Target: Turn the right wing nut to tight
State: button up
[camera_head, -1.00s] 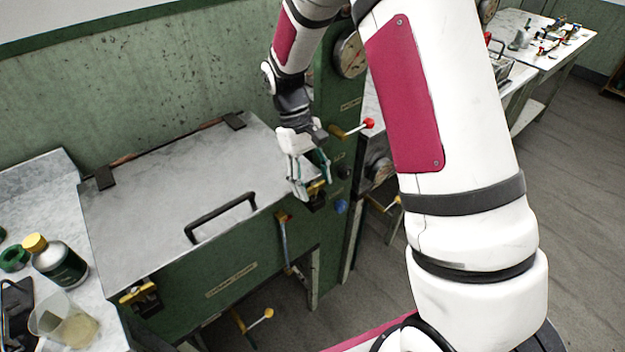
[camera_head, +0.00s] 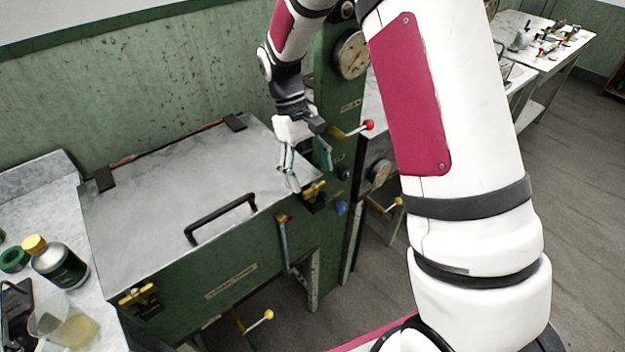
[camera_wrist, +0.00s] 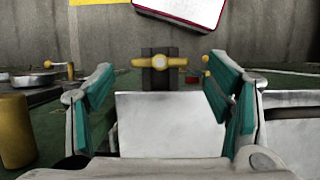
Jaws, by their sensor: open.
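The right wing nut (camera_head: 314,190) is brass-yellow and sits on a dark clamp at the lid's front right corner. In the wrist view the wing nut (camera_wrist: 160,62) shows ahead, its two wings lying across the picture on top of the dark clamp block (camera_wrist: 160,79). My gripper (camera_head: 306,168) is open and empty, a little above and behind the nut, apart from it. In the wrist view its teal-padded fingers (camera_wrist: 160,75) stand wide on either side of the nut. The left wing nut (camera_head: 138,295) sits at the lid's front left corner.
The grey basin lid (camera_head: 170,195) is closed, with a black handle (camera_head: 220,218) standing up. A bottle (camera_head: 58,262) and a beaker (camera_head: 68,325) stand at left.

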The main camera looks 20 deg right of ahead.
jog(key=v, duration=0.9)
jog(key=shift+r, duration=0.1)
